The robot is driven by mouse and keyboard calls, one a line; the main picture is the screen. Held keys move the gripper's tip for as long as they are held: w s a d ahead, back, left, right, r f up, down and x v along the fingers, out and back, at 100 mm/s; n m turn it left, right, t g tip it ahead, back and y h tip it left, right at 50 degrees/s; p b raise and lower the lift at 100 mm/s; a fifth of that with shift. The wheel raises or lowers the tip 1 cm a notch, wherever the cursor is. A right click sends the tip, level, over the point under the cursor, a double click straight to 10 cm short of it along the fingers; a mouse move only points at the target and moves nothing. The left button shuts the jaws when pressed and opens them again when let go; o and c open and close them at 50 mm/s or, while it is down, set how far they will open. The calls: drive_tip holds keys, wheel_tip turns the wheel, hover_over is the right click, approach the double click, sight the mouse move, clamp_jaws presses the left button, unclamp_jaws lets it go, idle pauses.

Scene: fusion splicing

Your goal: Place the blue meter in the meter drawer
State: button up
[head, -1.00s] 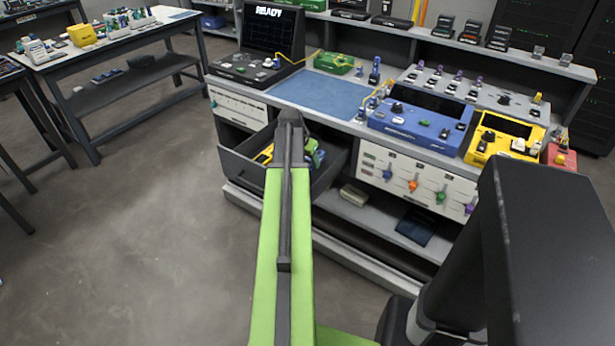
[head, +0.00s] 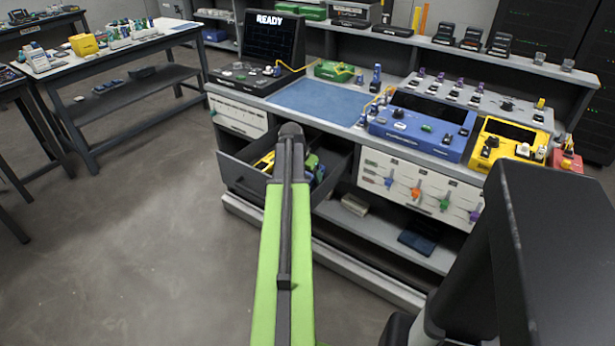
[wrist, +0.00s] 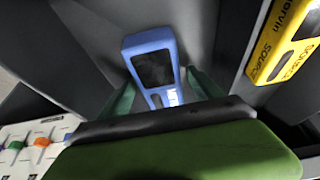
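The meter drawer (head: 238,174) is pulled out below the bench, left of the panel with coloured knobs. In the wrist view its grey floor and walls surround the blue meter (wrist: 152,62), which has a dark screen. My gripper (wrist: 161,76) is down in the drawer, its green fingers on either side of the meter. Narrow gaps seem to show between fingers and meter, so it looks open around it. A yellow meter (wrist: 285,42) lies beside it in the drawer and also shows in the head view (head: 265,161). My arm partly hides the drawer in the head view.
The bench above holds a blue mat (head: 318,101), a blue instrument (head: 422,128) and a yellow instrument (head: 508,142). A lower shelf (head: 375,224) runs under the drawer. A side table (head: 130,48) stands at left, with clear floor between.

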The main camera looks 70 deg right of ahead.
drive_tip(key=shift+r, duration=0.1)
drive_tip(key=shift+r+p, duration=0.3)
drive_tip(key=shift+p, duration=0.1)
drive_tip(key=p+v, duration=1)
drive_tip(key=v, duration=0.1)
drive_tip(key=shift+r+p, duration=0.25)
drive_tip(key=shift+p, duration=0.05)
drive_tip(key=shift+a, duration=0.15)
